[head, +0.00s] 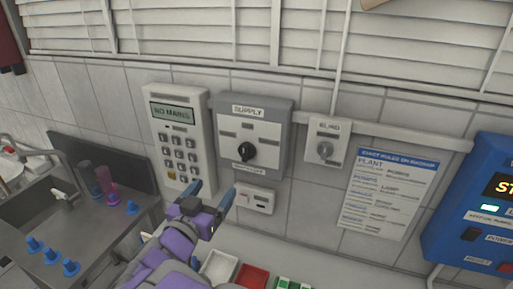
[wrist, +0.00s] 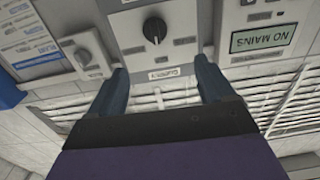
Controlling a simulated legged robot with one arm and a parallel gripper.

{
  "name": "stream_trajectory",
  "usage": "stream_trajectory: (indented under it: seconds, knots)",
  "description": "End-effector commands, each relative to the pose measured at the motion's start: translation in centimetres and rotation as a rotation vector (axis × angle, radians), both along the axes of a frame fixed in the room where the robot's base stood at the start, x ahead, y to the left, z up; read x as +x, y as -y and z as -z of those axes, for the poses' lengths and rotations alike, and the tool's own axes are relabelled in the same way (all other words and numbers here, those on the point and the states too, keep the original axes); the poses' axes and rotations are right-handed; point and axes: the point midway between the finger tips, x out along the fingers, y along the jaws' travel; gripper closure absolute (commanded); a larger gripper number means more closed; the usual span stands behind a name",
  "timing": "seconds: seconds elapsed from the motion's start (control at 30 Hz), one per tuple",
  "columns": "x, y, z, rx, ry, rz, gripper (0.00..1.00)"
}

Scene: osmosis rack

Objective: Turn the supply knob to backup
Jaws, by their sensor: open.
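The supply knob (head: 243,152) is a round black knob on the white face of a grey wall box marked SUPPLY (head: 283,107). Small labels surround it; I cannot read them or tell its setting. The wrist view looks upside down and shows the knob (wrist: 154,29) near the top edge, beyond the gap between my fingers. My gripper (head: 211,194) is open and empty, below and left of the knob in the head view, apart from it. Its two blue-grey fingers (wrist: 160,72) also show in the wrist view.
A keypad panel (head: 180,145) reading NO MAINS hangs left of the box. A blind switch plate (head: 325,142) is on its right, then a paper sheet (head: 388,192) and blue unit (head: 470,215). A small white wall fitting (head: 255,198) sits below. A sink (head: 45,208) is left.

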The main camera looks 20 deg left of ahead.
Motion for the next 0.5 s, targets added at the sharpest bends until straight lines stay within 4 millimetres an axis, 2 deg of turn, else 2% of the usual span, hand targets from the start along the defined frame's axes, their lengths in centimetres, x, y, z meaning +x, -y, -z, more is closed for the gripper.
stream_trajectory:
  seconds: [0.17,0.5]
  knots:
    - [0.4,0.5,-0.1,-0.008,0.010,0.020,0.18]
    - [5.6,0.3,0.3,-0.011,0.009,0.020,0.18]
